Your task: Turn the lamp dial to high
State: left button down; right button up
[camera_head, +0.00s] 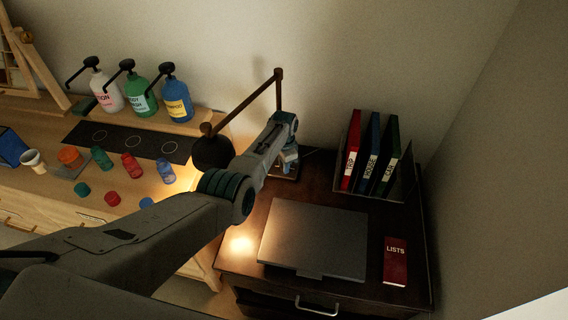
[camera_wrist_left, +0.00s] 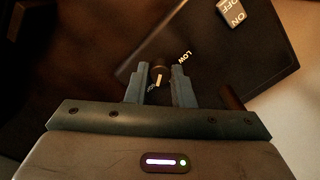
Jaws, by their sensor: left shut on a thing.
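The desk lamp has a round dark shade (camera_head: 212,153), a brown arm (camera_head: 245,101) and a post rising from its base on the dark cabinet, behind my left gripper. In the left wrist view the dark lamp base (camera_wrist_left: 210,50) carries a small round dial (camera_wrist_left: 158,74) with a pale pointer mark. The word LOW is printed to its upper right; another label by the left finger is partly hidden and unreadable. My left gripper (camera_head: 289,166) is down at the base; in the wrist view its fingers (camera_wrist_left: 160,84) are shut on the dial, one on each side. My right gripper is out of view.
A white ON/OFF switch (camera_wrist_left: 232,13) sits on the base. A closed laptop (camera_head: 315,240), red LISTS book (camera_head: 395,261) and rack of binders (camera_head: 370,155) stand on the cabinet (camera_head: 375,211). Pump bottles (camera_head: 140,97) and small coloured containers (camera_head: 131,165) are at left.

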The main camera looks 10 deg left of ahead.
pick_arm(q)
jog(key=shift+w, duration=0.1)
dwell(0.4)
jog(key=c, duration=1.3)
grip_release()
jog(key=shift+o, duration=0.2)
jog(key=shift+r, duration=0.1)
notch_tip(320, 180, up, 11)
jog(key=shift+f, duration=0.2)
